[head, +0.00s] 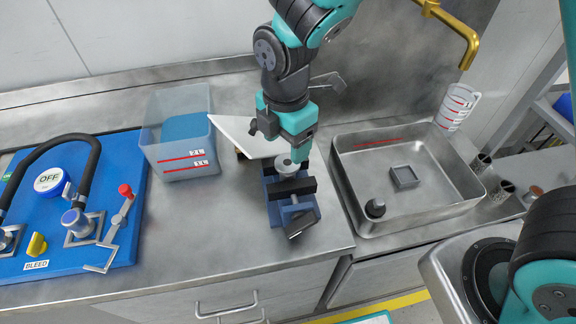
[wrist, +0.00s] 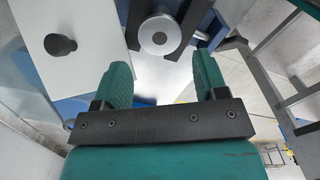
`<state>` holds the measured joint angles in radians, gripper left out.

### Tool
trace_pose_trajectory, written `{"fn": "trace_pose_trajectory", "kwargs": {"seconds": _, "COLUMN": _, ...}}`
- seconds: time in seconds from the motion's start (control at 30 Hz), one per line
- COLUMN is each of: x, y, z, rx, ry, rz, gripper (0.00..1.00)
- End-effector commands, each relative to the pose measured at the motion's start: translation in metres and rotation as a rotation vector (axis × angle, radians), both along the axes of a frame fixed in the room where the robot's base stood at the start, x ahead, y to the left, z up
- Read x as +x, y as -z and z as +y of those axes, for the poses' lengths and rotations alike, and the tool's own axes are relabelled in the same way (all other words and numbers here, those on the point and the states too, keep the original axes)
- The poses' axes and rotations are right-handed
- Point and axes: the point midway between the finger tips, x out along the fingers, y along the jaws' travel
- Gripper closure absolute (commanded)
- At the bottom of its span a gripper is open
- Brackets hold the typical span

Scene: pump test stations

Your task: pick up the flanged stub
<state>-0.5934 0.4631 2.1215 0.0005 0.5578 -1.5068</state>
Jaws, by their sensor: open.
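In the wrist view the stub (wrist: 159,36) shows face-on between the two black jaws, ahead of my fingertips. My gripper (head: 287,153) is above the vise, close to the stub. In the wrist view my gripper (wrist: 162,68) has its two teal fingers apart with nothing between them. The lower part of the stub is hidden.
A clear bin (head: 182,165) stands left, then a blue panel (head: 121,240) with hoses. A metal basin (head: 345,190) is at right. The front counter left of the vise is clear.

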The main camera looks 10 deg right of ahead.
Motion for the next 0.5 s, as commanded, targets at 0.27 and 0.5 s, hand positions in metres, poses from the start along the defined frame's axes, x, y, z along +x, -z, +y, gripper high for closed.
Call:
{"fn": "trace_pose_trajectory", "kwargs": {"seconds": 0.27, "x": 0.0, "y": 0.022, "z": -0.001, "rx": -0.002, "ry": 0.001, "rz": 0.003, "gripper": 0.34}}
{"fn": "trace_pose_trajectory", "kwargs": {"seconds": 0.5, "x": 0.001, "y": 0.057, "z": -0.003, "rx": -0.001, "ry": 0.0, "rz": 0.002, "gripper": 0.34}}
